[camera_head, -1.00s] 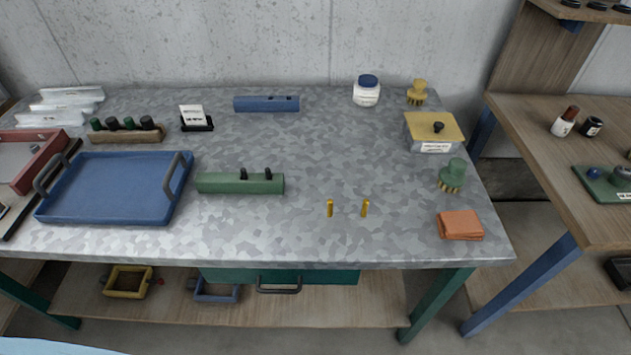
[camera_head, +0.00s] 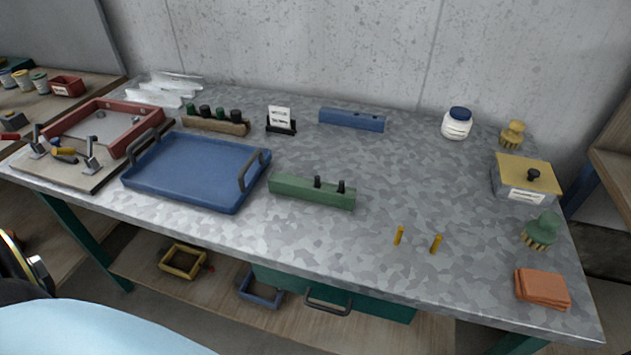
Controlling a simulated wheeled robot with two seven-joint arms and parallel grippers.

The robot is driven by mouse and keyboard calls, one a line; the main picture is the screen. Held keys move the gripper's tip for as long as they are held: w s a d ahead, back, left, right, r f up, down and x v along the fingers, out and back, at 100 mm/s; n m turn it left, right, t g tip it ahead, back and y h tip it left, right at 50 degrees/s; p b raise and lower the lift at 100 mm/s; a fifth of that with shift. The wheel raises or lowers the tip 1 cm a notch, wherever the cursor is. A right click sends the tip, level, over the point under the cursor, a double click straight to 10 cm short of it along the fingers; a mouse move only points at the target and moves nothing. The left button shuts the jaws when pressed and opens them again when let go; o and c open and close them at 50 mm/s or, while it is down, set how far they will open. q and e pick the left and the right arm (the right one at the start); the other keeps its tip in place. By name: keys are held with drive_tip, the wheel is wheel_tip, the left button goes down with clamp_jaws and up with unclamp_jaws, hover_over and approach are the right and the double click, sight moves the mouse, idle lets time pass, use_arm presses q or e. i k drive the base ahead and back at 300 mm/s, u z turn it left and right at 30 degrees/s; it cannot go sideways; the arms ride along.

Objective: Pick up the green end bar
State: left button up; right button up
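The green end bar (camera_head: 311,191) lies on the grey mottled metal table, right of the blue tray. It is a long green block with two black knobs standing up near its right end. A similar blue bar (camera_head: 351,119) lies farther back on the table. Nothing touches the green bar. Neither of my grippers shows in the head view.
The blue tray (camera_head: 131,181) has raised handles. A red frame (camera_head: 159,112) is at left; a brush (camera_head: 541,231) and orange cloth (camera_head: 543,289) are at right.

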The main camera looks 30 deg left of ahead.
sight(293, 187)
drive_tip(key=u, duration=0.1)
drive_tip(key=k, duration=0.35)
drive_tip(key=u, duration=0.75)
